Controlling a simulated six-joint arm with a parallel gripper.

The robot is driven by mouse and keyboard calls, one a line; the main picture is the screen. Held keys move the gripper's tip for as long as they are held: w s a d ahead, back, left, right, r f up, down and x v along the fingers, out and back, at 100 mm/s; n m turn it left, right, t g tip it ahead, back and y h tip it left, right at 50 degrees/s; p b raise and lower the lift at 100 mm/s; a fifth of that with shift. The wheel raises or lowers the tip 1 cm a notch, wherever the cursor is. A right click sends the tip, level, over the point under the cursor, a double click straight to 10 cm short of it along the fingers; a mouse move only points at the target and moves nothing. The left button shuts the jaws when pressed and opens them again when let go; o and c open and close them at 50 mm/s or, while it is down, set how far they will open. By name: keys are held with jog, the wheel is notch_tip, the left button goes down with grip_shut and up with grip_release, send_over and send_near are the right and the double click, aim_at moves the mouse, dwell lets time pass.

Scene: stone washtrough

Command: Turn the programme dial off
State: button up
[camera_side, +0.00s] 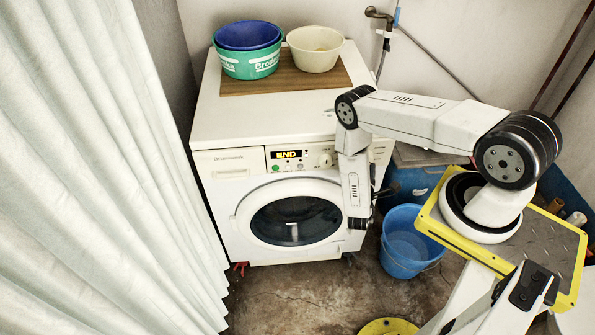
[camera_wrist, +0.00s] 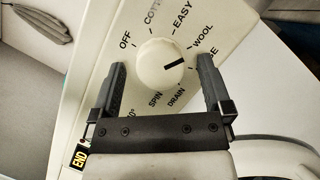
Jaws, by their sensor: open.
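The programme dial (camera_wrist: 160,65) is a round cream knob on the washing machine's front panel. In the wrist view its black pointer mark faces right, toward a label partly hidden by a finger and ending in E. The OFF label (camera_wrist: 126,40) is at the dial's upper left. My gripper (camera_wrist: 161,61) is open, one dark finger on each side of the knob, with gaps visible between fingers and knob. In the side view the dial (camera_side: 325,160) shows beside my arm, which covers part of the panel; the fingers cannot be made out there.
The washing machine (camera_side: 215,220) has a lit END display (camera_side: 287,154) and a round door. Basins (camera_side: 250,62) stand on top. A blue bucket (camera_side: 405,240) is on the floor at right. A pale curtain (camera_side: 90,170) hangs at left.

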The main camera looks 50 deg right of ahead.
jog(key=v, duration=0.7)
jog(key=shift+s+a, duration=0.2)
jog(key=shift+a, duration=0.05)
dwell(0.3)
jog(key=shift+d, duration=0.1)
notch_tip(320, 180, up, 5)
jog(key=s+d+m+y, duration=0.2)
jog(key=m+y, duration=0.7)
jog(key=m, duration=1.3)
jog(key=shift+r, duration=0.2)
jog(key=shift+t, duration=0.3)
jog(key=x, duration=0.7)
jog(key=shift+w+d+f, duration=0.15)
jog(key=shift+w+f, duration=0.05)
jog(key=shift+w, duration=0.05)
